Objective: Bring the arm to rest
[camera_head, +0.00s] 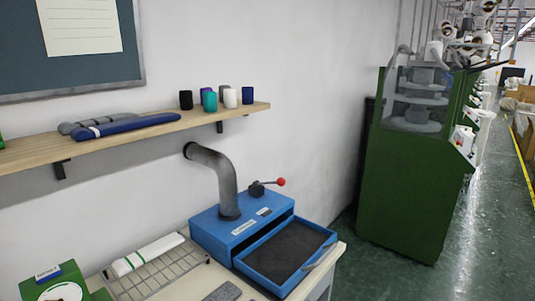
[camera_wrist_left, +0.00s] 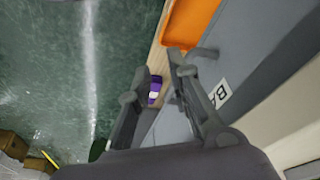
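Neither of my grippers shows in the head view. In the left wrist view my left gripper (camera_wrist_left: 158,68) has its two dark fingers spread apart, with no object touching them that I can see. A small purple item with a pale band (camera_wrist_left: 154,91) appears in the gap between the fingers, on a wooden strip beyond them; it looks apart from the gripper. My right gripper is in neither view.
The head view shows a blue box with an open drawer (camera_head: 282,249), a wire rack (camera_head: 165,276) and a wall shelf (camera_head: 30,153) with spools. A green machine (camera_head: 405,185) stands right. The left wrist view shows an orange bin (camera_wrist_left: 188,22) and open green floor (camera_wrist_left: 55,80).

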